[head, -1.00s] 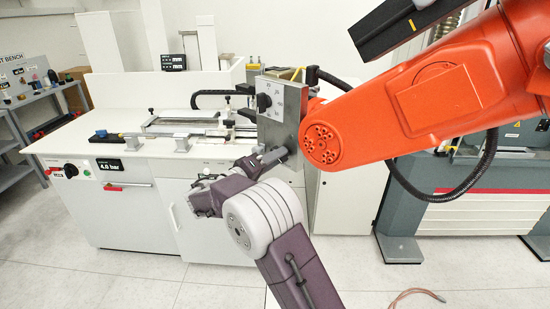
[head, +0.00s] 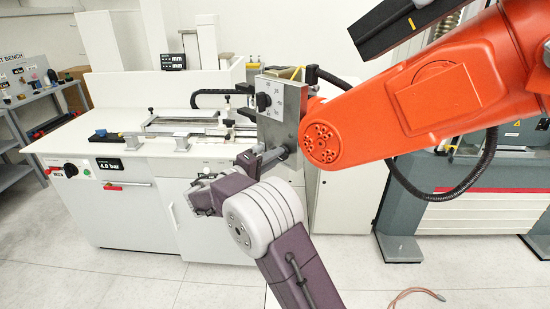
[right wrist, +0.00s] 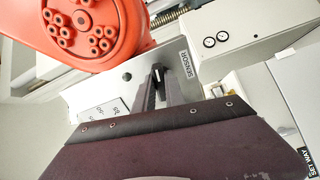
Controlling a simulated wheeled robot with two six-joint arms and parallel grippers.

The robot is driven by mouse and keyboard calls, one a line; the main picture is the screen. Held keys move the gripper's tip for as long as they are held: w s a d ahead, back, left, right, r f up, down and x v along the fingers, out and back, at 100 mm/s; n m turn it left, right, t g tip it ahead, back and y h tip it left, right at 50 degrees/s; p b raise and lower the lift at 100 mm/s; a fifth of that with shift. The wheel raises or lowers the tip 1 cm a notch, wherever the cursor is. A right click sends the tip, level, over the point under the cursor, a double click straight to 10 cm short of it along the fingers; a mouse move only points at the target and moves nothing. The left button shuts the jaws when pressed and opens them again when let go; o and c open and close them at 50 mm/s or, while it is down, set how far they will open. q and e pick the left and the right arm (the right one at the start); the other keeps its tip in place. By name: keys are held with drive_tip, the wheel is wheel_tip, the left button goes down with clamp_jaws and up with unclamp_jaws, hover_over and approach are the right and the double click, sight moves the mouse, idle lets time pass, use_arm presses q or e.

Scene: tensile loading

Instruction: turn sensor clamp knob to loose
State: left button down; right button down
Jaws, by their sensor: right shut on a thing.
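A grey metal plate (head: 290,105) is mounted at the end of an orange arm. My right gripper (head: 284,153) is at the lower part of this plate. In the right wrist view its two dark fingers (right wrist: 160,80) are shut on a small dark knob, the sensor clamp knob (right wrist: 157,70). The knob sits beside a white "SENSOR" label (right wrist: 187,63); the fingers hide most of it, and its pointing direction cannot be read. A second black knob (head: 263,101) with a printed scale is higher on the plate, clear of my gripper. My left gripper is not in view.
The orange arm (head: 430,105) reaches in from the right, close to my right gripper. A white bench (head: 130,150) with a "4.0 bar" display stands behind to the left. A grey machine (head: 450,215) stands at the right. The floor in front is mostly clear.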

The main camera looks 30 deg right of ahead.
drive_tip(key=shift+w+r+n+p, duration=0.1)
drive_tip(key=shift+n+p, duration=2.7)
drive_tip(key=shift+n, duration=1.6)
drive_tip(key=shift+r+n+p, duration=0.1)
drive_tip(key=shift+n+p, duration=2.7)
drive_tip(key=shift+n, duration=1.6)
drive_tip(key=c, duration=1.4)
unclamp_jaws()
drive_tip(key=shift+a, duration=0.1)
